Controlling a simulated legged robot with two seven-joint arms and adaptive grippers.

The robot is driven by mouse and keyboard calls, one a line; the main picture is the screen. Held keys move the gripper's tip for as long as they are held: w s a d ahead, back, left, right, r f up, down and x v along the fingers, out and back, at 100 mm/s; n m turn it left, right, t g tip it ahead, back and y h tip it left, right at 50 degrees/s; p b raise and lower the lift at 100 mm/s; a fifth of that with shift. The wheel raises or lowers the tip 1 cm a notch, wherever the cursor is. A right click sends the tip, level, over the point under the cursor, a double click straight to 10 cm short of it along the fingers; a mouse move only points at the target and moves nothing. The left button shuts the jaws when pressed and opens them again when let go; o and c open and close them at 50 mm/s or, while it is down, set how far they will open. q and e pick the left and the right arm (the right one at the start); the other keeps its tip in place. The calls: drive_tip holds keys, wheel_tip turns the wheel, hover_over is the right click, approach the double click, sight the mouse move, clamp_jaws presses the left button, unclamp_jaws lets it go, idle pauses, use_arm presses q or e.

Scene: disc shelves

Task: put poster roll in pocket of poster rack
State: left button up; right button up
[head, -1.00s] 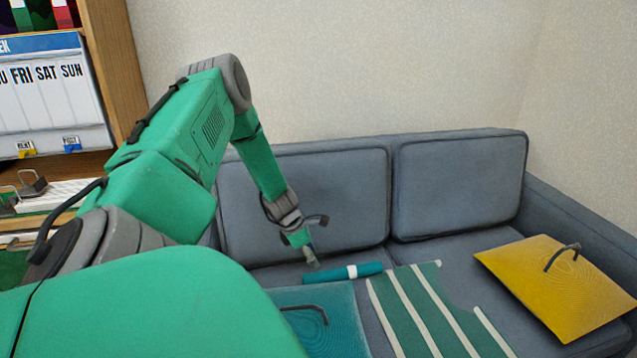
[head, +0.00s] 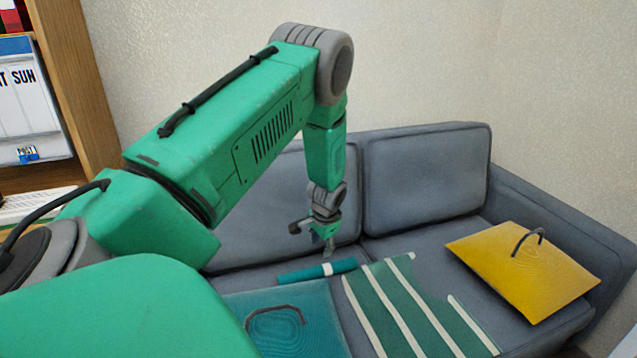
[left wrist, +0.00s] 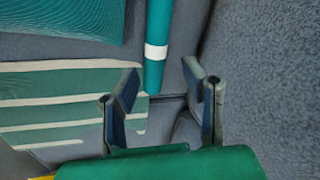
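The poster roll (head: 316,271) is a teal tube with a white band, lying on the sofa seat near the backrest. It also shows in the left wrist view (left wrist: 157,52), running up from between the fingers. My left gripper (head: 329,250) is above the roll, close to its white band. In the left wrist view my left gripper (left wrist: 160,88) is open, its two fingers on either side of the roll's near end. I cannot tell how high above the roll they are. My right gripper is not in view. No poster rack can be made out.
A grey sofa (head: 425,185) holds a teal flat piece (head: 285,325) with a dark handle, a green striped cloth (head: 400,310), and a yellow square (head: 520,270) with a handle. A wooden shelf (head: 80,90) with a calendar (head: 28,100) stands at the left.

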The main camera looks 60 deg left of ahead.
sight(322, 268)
use_arm(q)
drive_tip(key=f+m+b, duration=0.1)
drive_tip(key=f, duration=0.2)
drive_tip(key=w+f+m+b, duration=0.1)
drive_tip(key=f, duration=0.1)
drive_tip(key=a+f+m+b, duration=0.1)
drive_tip(key=f, duration=0.2)
drive_tip(key=shift+w+a+f+m+y, duration=0.1)
drive_tip(key=shift+w+f+m+y, duration=0.2)
drive_tip(key=shift+w+m, duration=0.1)
drive_tip(key=b+x, duration=0.3)
drive_tip(key=x, duration=0.2)
drive_tip(key=shift+s+f, duration=0.1)
clamp_jaws()
